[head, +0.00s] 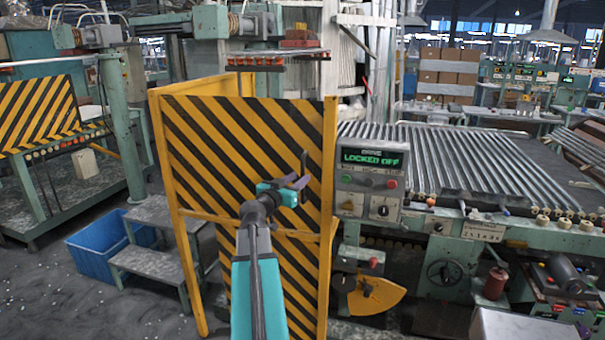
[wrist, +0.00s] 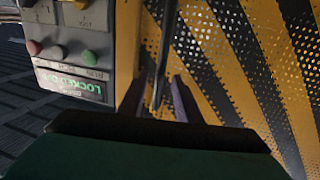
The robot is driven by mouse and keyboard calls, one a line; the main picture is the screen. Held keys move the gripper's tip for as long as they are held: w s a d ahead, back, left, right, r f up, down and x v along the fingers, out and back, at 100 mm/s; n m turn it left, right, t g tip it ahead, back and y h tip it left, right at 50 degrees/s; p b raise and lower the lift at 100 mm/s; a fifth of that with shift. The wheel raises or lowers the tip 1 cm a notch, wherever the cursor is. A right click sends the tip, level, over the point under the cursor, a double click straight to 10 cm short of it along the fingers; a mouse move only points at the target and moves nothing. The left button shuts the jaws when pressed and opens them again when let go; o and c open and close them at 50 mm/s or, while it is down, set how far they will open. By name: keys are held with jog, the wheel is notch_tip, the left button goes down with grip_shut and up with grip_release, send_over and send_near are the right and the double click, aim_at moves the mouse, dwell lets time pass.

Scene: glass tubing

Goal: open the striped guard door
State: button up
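The striped guard door (head: 235,150) is a yellow-framed panel with black diagonal stripes, standing upright in the middle of the head view; it looks shut. Its perforated striped face fills the right of the wrist view (wrist: 240,60). A dark upright handle (head: 304,163) is near the door's right edge. My gripper (head: 298,183) is in front of the door at the handle. In the wrist view, its two dark fingers (wrist: 158,100) are apart, with the handle bar (wrist: 163,60) running between them. Gaps seem to show beside the bar; the lower bar is hidden.
A control box (head: 371,183) reading "LOCKED OFF" is just right of the door, close to my gripper. A roller machine (head: 480,165) extends right. Metal steps (head: 150,262) and a blue bin (head: 95,250) stand left. Open grey floor (head: 60,300) shows at the lower left.

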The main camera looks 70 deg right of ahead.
aim_at(302, 176)
jog(key=shift+s+d+p, duration=0.15)
jog(key=shift+d+p, duration=0.15)
jog(key=shift+d, duration=0.65)
jog(key=shift+s+d+p, duration=0.1)
jog(key=shift+d+p, duration=0.15)
jog(key=shift+d, duration=0.7)
grip_shut()
